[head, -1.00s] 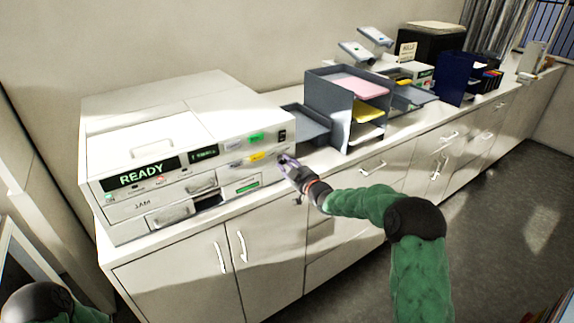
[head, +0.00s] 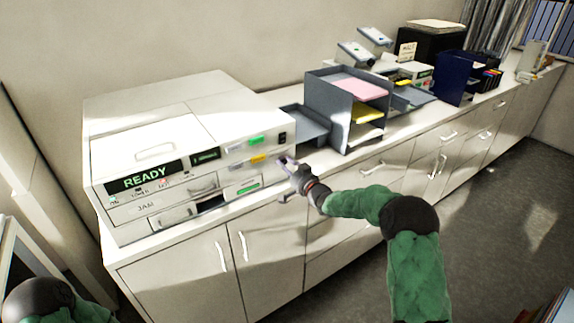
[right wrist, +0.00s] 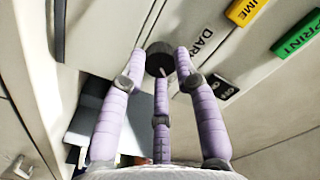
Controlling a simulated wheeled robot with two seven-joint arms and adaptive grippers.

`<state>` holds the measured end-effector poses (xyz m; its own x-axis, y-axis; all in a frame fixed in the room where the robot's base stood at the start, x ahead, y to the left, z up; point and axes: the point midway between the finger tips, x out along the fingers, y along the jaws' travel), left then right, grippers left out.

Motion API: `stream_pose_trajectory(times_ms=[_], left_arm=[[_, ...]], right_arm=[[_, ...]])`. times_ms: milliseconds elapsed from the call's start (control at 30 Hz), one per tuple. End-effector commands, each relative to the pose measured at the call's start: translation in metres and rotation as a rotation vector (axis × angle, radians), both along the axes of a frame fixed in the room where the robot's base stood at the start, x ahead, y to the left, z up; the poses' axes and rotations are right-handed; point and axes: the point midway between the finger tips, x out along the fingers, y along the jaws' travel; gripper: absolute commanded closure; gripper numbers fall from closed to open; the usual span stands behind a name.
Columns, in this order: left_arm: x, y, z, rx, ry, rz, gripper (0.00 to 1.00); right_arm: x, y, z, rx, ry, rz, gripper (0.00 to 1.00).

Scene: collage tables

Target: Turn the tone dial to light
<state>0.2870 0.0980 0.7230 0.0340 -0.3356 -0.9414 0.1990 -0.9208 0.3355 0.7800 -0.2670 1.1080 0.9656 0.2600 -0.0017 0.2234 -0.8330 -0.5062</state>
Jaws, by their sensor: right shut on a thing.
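The tone dial (right wrist: 160,58) is a small dark round knob on the white copier's front. In the right wrist view the word DARK is printed beside it; no word for light is visible. My right gripper (right wrist: 161,62) has its lilac fingers shut around the dial, and a pale pointer mark shows on the knob's near side. In the head view my right gripper (head: 287,163) is at the right end of the copier's (head: 150,185) front, and its fingers mostly hide the dial. My left gripper is out of view.
Beside the dial are an ON/OFF switch (right wrist: 224,88), a yellow button (right wrist: 247,10) and a green PRINT button (right wrist: 297,34). The copier's display (head: 146,176) reads READY. A grey paper organizer (head: 325,105) stands right of the copier on the counter. The floor in front is clear.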

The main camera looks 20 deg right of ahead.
Motion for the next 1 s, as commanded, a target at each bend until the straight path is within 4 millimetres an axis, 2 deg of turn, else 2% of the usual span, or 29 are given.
stream_pose_trajectory(times_ms=[33,300,800,833,900,1000], left_arm=[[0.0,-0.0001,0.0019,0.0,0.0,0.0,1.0],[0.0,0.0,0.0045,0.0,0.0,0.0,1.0],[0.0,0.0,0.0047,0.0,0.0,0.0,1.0],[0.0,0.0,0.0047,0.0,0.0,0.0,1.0],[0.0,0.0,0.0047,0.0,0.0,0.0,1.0],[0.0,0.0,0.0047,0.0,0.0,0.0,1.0]], right_arm=[[0.001,-0.0013,0.0051,0.021,-0.002,-0.002,1.0],[0.0011,-0.0018,0.0048,0.097,0.018,-0.002,1.0],[0.0013,-0.0024,0.0054,0.111,0.02,-0.004,1.0],[0.0012,-0.0024,0.0055,0.111,0.019,-0.004,0.61],[0.0012,-0.0023,0.0053,0.111,0.02,-0.004,0.45],[0.0008,-0.0019,0.0038,0.111,0.023,-0.003,0.45]])
